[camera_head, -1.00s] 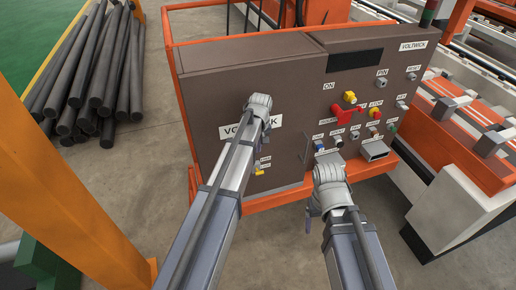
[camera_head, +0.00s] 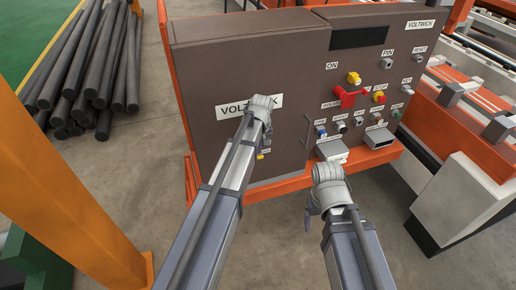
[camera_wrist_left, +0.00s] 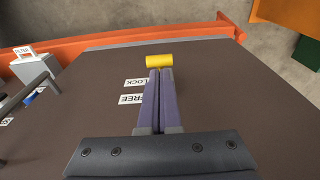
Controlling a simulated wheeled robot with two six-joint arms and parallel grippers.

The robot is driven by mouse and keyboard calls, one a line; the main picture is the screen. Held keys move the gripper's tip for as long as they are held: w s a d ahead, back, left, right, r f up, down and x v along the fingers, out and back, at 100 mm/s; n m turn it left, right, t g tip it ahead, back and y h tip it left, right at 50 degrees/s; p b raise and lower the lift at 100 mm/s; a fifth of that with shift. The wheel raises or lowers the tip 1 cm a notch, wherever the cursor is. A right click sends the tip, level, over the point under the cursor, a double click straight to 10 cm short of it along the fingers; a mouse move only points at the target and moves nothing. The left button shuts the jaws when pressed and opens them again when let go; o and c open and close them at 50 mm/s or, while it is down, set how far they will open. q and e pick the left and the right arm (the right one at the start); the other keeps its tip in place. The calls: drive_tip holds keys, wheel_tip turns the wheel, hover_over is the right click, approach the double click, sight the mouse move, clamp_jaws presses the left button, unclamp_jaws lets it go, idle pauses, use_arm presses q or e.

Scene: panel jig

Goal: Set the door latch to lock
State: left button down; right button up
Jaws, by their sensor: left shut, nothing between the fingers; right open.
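The door latch is a small yellow knob (camera_wrist_left: 159,61) on the brown cabinet door; in the head view it shows as a small yellow spot (camera_head: 261,156) below my left wrist. In the left wrist view a LOCK label (camera_wrist_left: 135,83) and a FREE label (camera_wrist_left: 131,99) appear upside down, just left of my fingers. My left gripper (camera_wrist_left: 159,71) is shut and empty, its tips close to the knob; I cannot tell whether they touch it. My right gripper (camera_head: 328,185) is open, in front of the cabinet's lower edge; its fingers are hard to make out.
A door handle (camera_head: 307,130) stands right of the latch. The control panel holds a red switch (camera_head: 347,96), several buttons and a protruding grey box (camera_head: 380,137). An orange frame (camera_head: 280,190) runs below the cabinet. An orange post (camera_head: 70,190) stands at the left.

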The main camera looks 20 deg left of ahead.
use_arm(q)
drive_tip(key=shift+f, duration=0.1)
drive_tip(key=shift+s+d+f+b, duration=0.1)
drive_tip(key=shift+s+b, duration=0.1)
drive_tip(key=shift+b, duration=0.1)
drive_tip(key=shift+s+f+t+y, duration=0.1)
drive_tip(key=shift+t+y, duration=0.2)
drive_tip(key=shift+t, duration=0.1)
drive_tip(key=shift+s+d+f+t+y+b, duration=0.35)
drive_tip(key=shift+f+t+b, duration=0.2)
drive_tip(key=shift+b, duration=0.45)
drive_tip(key=shift+s+d+f+t+y+b, duration=0.2)
drive_tip(key=shift+f+t+y+b, duration=0.4)
drive_tip(key=shift+b, duration=0.75)
drive_tip(key=shift+s+d+f+t+y+b, duration=0.15)
drive_tip(key=shift+s+f+t+b, duration=0.25)
drive_tip(key=shift+f+b, duration=0.65)
drive_tip(key=shift+s+d+f+t+y+b, duration=0.2)
drive_tip(key=shift+f+t+y+b, duration=0.3)
drive_tip(key=shift+b, duration=1.1)
